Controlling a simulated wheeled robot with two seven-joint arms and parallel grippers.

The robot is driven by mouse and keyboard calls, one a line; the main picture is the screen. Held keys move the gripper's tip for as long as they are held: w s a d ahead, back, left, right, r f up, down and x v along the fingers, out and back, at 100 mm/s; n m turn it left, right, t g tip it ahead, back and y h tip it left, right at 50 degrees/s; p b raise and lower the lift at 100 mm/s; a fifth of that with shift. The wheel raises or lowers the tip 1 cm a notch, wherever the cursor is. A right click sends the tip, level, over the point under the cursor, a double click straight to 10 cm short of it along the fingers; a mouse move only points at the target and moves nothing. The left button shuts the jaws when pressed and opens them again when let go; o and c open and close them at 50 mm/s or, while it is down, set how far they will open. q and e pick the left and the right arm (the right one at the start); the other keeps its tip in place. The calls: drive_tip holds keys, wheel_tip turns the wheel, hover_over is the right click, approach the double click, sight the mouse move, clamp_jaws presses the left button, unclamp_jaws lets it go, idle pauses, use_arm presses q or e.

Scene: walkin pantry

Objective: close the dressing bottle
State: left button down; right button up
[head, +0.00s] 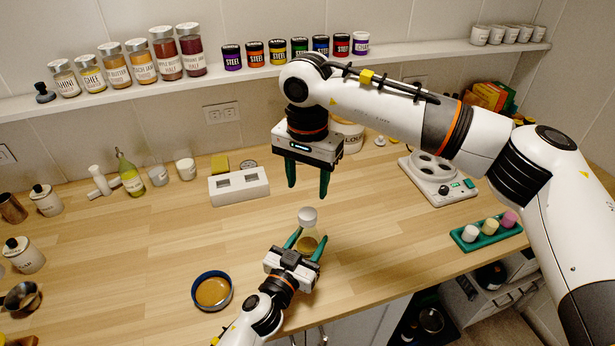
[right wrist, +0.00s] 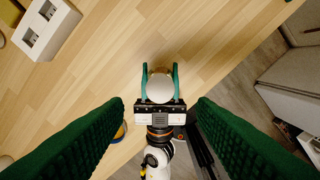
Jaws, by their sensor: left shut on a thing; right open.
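The dressing bottle (head: 307,245) appears as a small amber-yellow body with a white round top (head: 308,217), standing near the middle front of the counter. My left gripper (head: 311,235) is shut on the bottle, one green finger on each side. The white top also shows in the right wrist view (right wrist: 160,88) between the left fingers. I cannot tell whether the top is fully closed. My right gripper (head: 307,191) is open and empty, pointing down above the white top; its fingers spread wide on both sides in the right wrist view (right wrist: 161,100).
A blue-rimmed round dish (head: 212,291) lies left of my left gripper. A white two-slot block (head: 239,186) stands behind, a white device (head: 437,180) and green tray (head: 486,233) at right. A shelf of jars (head: 180,79) runs behind. The counter's middle-left is clear.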

sight(307, 213)
wheel_tip(307, 213, down, 8)
drive_tip(key=shift+r, duration=0.1)
idle(0.4)
drive_tip(key=c, duration=1)
drive_tip(key=m, duration=2.4)
drive_tip(key=o, duration=1.2)
drive_tip(key=shift+c, duration=0.2)
